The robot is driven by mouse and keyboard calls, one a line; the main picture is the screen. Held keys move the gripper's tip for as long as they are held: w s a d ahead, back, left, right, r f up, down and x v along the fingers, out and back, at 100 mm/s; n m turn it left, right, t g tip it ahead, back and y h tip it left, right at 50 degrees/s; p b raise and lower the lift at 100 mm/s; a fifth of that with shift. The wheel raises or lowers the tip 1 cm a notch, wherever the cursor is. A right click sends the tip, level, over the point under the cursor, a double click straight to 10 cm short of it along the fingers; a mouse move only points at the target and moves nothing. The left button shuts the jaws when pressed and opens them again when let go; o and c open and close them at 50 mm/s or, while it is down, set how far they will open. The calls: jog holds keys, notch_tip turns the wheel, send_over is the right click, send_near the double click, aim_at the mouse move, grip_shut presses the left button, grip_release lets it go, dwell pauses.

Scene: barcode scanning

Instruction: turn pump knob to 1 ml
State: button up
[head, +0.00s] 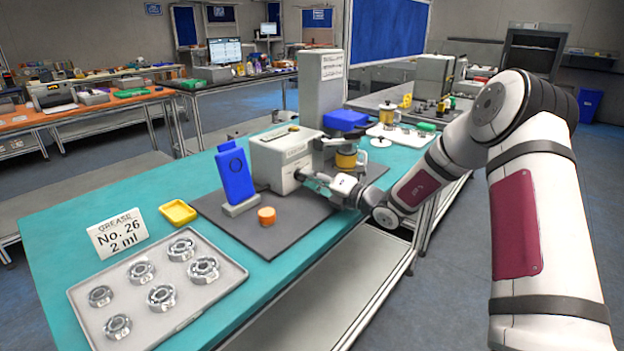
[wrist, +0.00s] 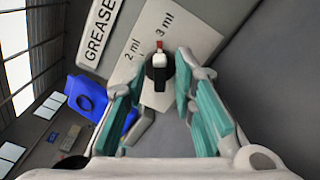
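The pump is a white box labelled GREASE (head: 278,160) on a dark mat, and its labelled face fills the upper middle of the wrist view (wrist: 195,42). The black pump knob (wrist: 159,72) has a red pointer tip. The tip lies between the "2 ml" and "3 ml" marks, close under "3 ml". No "1 ml" mark can be made out. My gripper (wrist: 160,80) is open, with teal-padded fingers on either side of the knob and gaps visible.
A blue item in a stand (head: 235,175) and an orange round piece (head: 267,215) are on the mat left of my gripper. A yellow tray (head: 178,212), a "No. 26 2 ml" sign (head: 117,233) and a bearing tray (head: 232,280) lie nearer. A yellowish container (head: 346,158) is beside the pump.

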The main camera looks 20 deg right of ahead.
grip_shut()
